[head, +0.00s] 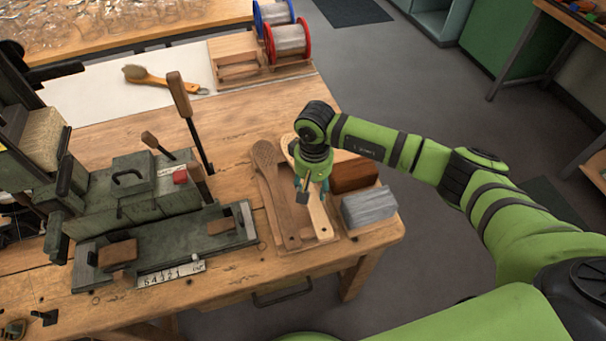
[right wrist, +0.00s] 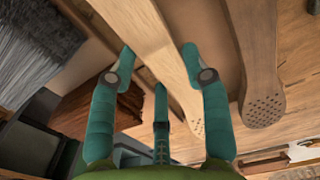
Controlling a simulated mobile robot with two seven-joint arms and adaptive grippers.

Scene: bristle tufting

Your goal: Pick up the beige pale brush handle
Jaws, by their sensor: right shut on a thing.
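The beige pale brush handle (head: 321,218) lies lengthwise on a shallow wooden tray (head: 334,246) at the right front of the bench. My right gripper (head: 308,190) points down over it and hides its middle. In the right wrist view the teal fingers (right wrist: 160,56) are on either side of the pale handle (right wrist: 172,68), closed on it. Its dotted, rounded head shows beyond the fingers. I cannot tell whether it is clear of the tray. A darker brown brush handle (head: 273,187) lies just to its left, apart from the gripper. My left gripper is not in view.
Reddish-brown (head: 354,175) and grey (head: 369,208) bristle bundles lie close to the right of the gripper. A green machine (head: 150,200) with an upright wooden-handled lever (head: 181,95) stands to the left. Wire spools (head: 288,40) stand at the back. The floor right of the bench is free.

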